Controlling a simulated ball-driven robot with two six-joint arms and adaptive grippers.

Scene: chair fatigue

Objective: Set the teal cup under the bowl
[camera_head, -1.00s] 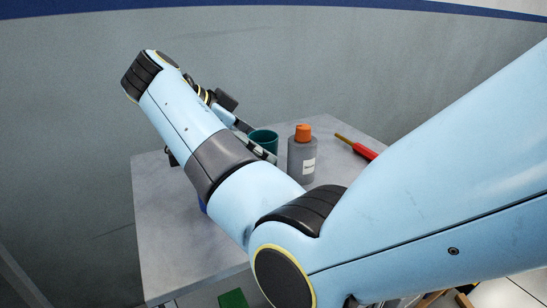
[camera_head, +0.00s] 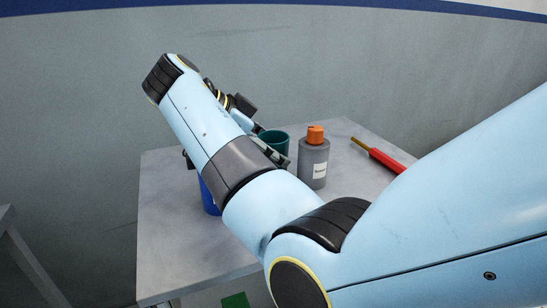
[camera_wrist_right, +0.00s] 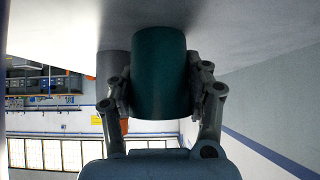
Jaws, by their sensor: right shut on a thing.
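The teal cup (camera_head: 275,137) is upright at the back of the grey table, partly hidden by my right arm. In the right wrist view the teal cup (camera_wrist_right: 160,72) sits between both fingers of my right gripper (camera_wrist_right: 163,90), which is shut on its sides. In the head view my right gripper (camera_head: 272,150) is mostly hidden behind its own arm. I cannot tell whether the cup touches the table. No bowl can be made out. A blue thing (camera_head: 208,197) shows only as a strip behind my arm. My left gripper is not in view.
A grey bottle (camera_head: 314,165) with an orange cap stands close to the right of the cup. A red and yellow tool (camera_head: 378,155) lies farther right. The table's left part (camera_head: 165,225) is clear. A green patch (camera_head: 234,300) shows below the front edge.

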